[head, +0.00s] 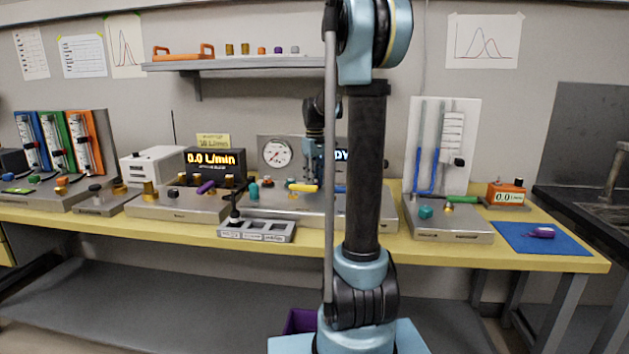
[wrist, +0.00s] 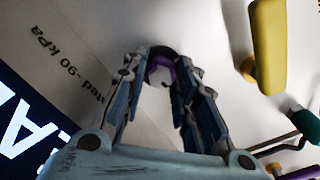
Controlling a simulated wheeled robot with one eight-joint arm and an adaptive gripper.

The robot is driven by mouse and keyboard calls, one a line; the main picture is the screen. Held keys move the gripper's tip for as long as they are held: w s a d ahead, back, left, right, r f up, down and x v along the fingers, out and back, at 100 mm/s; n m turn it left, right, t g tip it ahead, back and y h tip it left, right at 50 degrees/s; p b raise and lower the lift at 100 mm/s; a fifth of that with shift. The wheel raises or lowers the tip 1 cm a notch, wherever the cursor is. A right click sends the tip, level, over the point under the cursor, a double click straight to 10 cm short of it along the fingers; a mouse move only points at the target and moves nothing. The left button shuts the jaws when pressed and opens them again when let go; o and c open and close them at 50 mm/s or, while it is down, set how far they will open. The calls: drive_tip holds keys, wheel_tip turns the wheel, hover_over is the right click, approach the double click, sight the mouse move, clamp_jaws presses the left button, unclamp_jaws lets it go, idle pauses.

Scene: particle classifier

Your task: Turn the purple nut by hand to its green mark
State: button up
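The purple nut (wrist: 160,72) shows in the wrist view as a small ring with a dark, round part at its upper edge. My gripper (wrist: 162,66) has one fingertip on each side of it. The nut nearly fills the gap, but I cannot tell whether the fingers press on it. In the head view my gripper (head: 318,178) points down over the middle panel (head: 275,203), and I cannot make out the nut there. I see no green mark by the nut in either view.
A yellow handle (wrist: 268,45) and a teal knob (wrist: 302,122) lie right of my fingers in the wrist view. A lit display (wrist: 25,130) is at lower left. In the head view, a round gauge (head: 276,154) stands behind the panel and a grey tray (head: 257,236) in front.

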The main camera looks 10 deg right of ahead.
drive_tip(key=shift+m, duration=0.9)
drive_tip(key=o, duration=1.1)
wheel_tip(320, 180, up, 12)
drive_tip(key=shift+f, duration=0.1)
